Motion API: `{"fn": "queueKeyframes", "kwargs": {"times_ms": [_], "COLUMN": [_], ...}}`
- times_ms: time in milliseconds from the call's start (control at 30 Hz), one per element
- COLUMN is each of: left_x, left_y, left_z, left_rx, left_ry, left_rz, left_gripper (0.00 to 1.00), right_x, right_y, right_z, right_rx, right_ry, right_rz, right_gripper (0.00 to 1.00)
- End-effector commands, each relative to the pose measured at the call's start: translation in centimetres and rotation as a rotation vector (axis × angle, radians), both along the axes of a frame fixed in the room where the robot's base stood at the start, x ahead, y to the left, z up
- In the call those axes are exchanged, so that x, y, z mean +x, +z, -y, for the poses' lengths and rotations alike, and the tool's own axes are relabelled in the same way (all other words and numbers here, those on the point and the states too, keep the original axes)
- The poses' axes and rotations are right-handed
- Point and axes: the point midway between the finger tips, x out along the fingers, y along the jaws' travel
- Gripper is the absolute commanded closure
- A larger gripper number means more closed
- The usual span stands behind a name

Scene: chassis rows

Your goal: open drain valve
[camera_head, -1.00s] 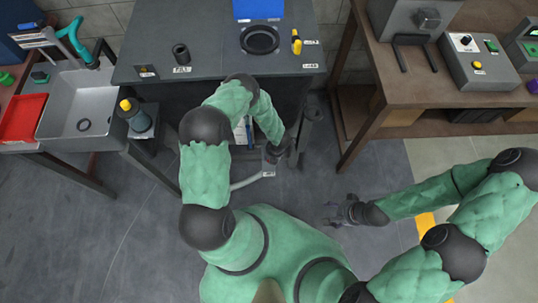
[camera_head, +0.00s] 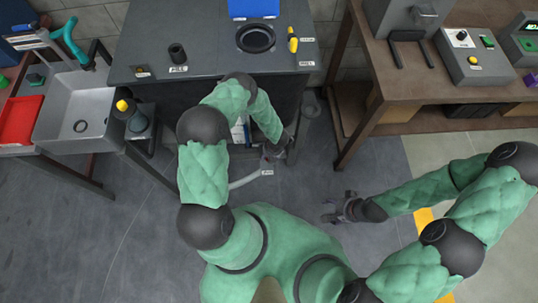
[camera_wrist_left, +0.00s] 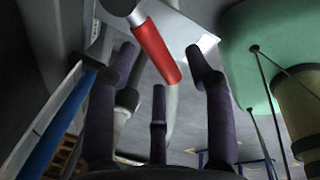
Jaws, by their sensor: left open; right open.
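The drain valve's red lever (camera_wrist_left: 157,50) shows in the left wrist view, hanging slantwise from a dark and metal pivot at the top. My left gripper (camera_wrist_left: 165,70) is open, its purple fingers spread around the lever's lower end; I cannot tell whether any finger touches it. In the head view my left gripper (camera_head: 277,154) is low in front of the grey bench, and the lever is hidden there. A pale hose (camera_head: 248,181) and a small label (camera_head: 267,172) show beside it. My right gripper (camera_head: 342,210) is open and empty above the floor.
The grey bench (camera_head: 215,70) carries a black FILL port (camera_head: 177,53) and a yellow handle (camera_head: 292,40). A sink (camera_head: 70,112) stands at left, a brown table (camera_head: 420,82) at right. A blue bar (camera_wrist_left: 58,125) is left of the left gripper. Floor around the right gripper is clear.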

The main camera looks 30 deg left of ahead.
Motion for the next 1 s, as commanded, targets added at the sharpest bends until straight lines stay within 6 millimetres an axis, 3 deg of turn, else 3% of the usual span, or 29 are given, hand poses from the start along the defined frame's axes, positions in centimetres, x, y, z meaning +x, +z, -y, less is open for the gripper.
{"fn": "queueKeyframes", "kwargs": {"times_ms": [267, 700, 1000], "left_x": [0.1, 0.1, 0.0], "left_y": [1.9, 8.7, 10.0], "left_z": [0.0, 0.0, 0.0], "left_rx": [0.001, 0.001, 0.000], "left_ry": [-0.001, 0.000, 0.000], "left_rz": [0.002, 0.002, -0.001], "left_gripper": [0.48, 0.48, 0.48], "right_x": [0.0, 0.0, 0.0], "right_y": [0.0, 0.0, 0.0], "right_z": [0.0, 0.0, 0.0], "right_rx": [0.000, 0.000, 0.000], "right_ry": [0.000, 0.000, 0.000], "right_rz": [0.000, 0.000, 0.000], "right_gripper": [0.32, 0.32, 0.32]}}
